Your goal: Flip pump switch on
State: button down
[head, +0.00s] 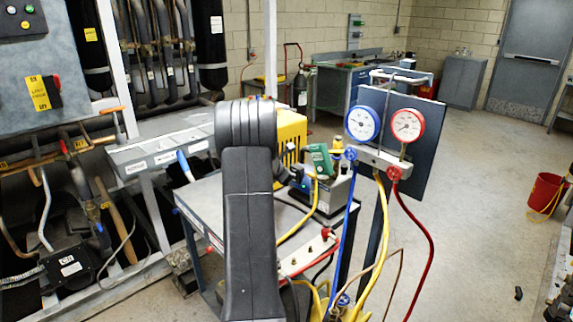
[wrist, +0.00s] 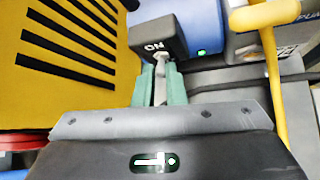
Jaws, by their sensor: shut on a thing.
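The pump switch (wrist: 157,34) is a dark box marked ON, set against the blue pump body (wrist: 192,28) in the wrist view. A small green light (wrist: 201,53) glows on the pump. My gripper (wrist: 161,72) has its two green fingers closed around the switch's metal lever (wrist: 160,60), just below the ON mark. Which way the lever is thrown I cannot tell for sure.
A yellow slotted housing (wrist: 65,65) stands close on the left of my gripper. A yellow hose (wrist: 274,85) runs down on the right. In the head view, a gauge panel (head: 432,150) with blue and red hoses stands right of my arm. Open floor (head: 475,215) lies farther right.

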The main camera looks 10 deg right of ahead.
jog(key=shift+d+r+g+y+p, duration=0.15)
jog(key=shift+r+g+y+p, duration=0.3)
jog(key=shift+p, duration=2.4)
jog(key=shift+f+y+p, duration=0.25)
jog(key=shift+p, duration=0.7)
jog(key=c, duration=1.5)
grip_release()
jog(key=shift+d, duration=0.1)
jog(key=shift+r, duration=0.1)
jog(key=b+v, duration=0.1)
jog(key=v, duration=1.2)
jog(key=shift+s+r, duration=0.15)
jog(key=shift+r, duration=0.1)
